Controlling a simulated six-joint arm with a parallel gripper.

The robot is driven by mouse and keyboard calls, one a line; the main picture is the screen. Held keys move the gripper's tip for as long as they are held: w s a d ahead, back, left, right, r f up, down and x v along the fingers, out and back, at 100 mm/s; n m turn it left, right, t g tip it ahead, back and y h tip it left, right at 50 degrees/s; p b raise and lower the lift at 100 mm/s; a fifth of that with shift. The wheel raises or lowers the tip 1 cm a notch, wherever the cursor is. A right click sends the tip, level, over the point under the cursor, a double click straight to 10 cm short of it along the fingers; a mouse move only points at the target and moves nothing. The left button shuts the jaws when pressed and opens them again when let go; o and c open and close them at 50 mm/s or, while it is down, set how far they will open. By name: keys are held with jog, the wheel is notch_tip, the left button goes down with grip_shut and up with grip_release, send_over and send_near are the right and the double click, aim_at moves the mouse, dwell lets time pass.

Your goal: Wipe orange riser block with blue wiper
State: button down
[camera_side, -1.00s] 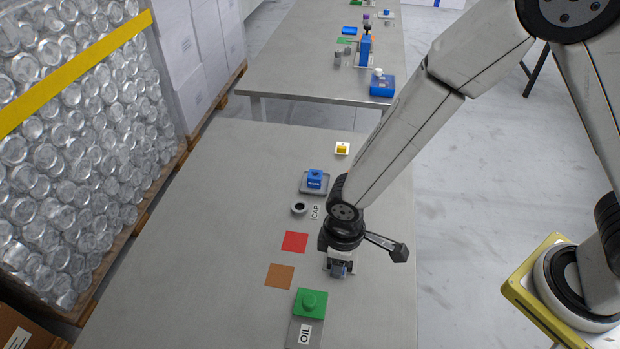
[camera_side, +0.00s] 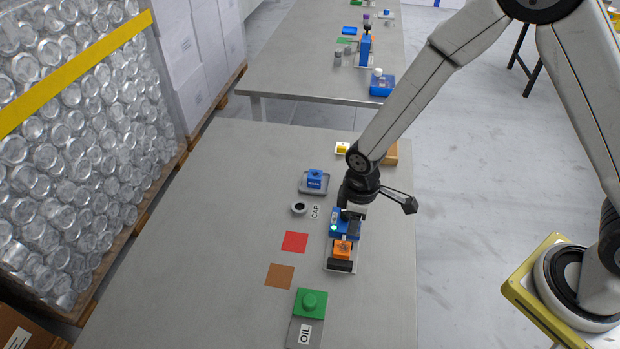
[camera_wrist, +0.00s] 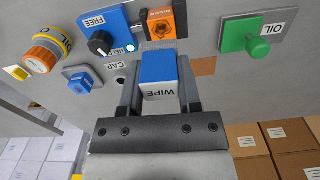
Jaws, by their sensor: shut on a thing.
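The orange riser block (camera_side: 342,249) stands on a plate with black parts, beside a blue fixture. It also shows at the top of the wrist view (camera_wrist: 160,20). My gripper (camera_wrist: 158,92) is shut on the blue wiper (camera_wrist: 158,70), whose pale front reads WIPE. In the side view my gripper (camera_side: 352,212) is over the blue fixture, just behind the orange riser block, and the wiper cannot be told apart there. In the wrist view the wiper is below the orange block in the picture, with a visible gap between them.
The blue fixture (camera_wrist: 99,40) has a black knob, the word FREE and a green light. Red (camera_side: 295,242) and brown (camera_side: 279,276) squares lie left. A blue block (camera_side: 315,178) sits on a tray. The table's left is clear.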

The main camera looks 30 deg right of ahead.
send_over(349, 249)
jog(key=shift+s+d+f, duration=0.1)
jog(key=shift+f, duration=1.55)
jog(key=shift+s+d+f, duration=0.1)
jog(key=shift+f, duration=1.5)
jog(key=shift+w+a+f, duration=0.55)
jog(key=shift+w+f, duration=0.05)
jog(key=shift+f, duration=0.2)
jog(key=shift+w+a+r, duration=0.1)
jog(key=shift+w+a, duration=0.85)
jog(key=shift+s+d, duration=1.35)
jog(key=shift+s+d+r, duration=0.15)
jog(key=shift+r, duration=3.95)
jog(key=shift+f, duration=0.2)
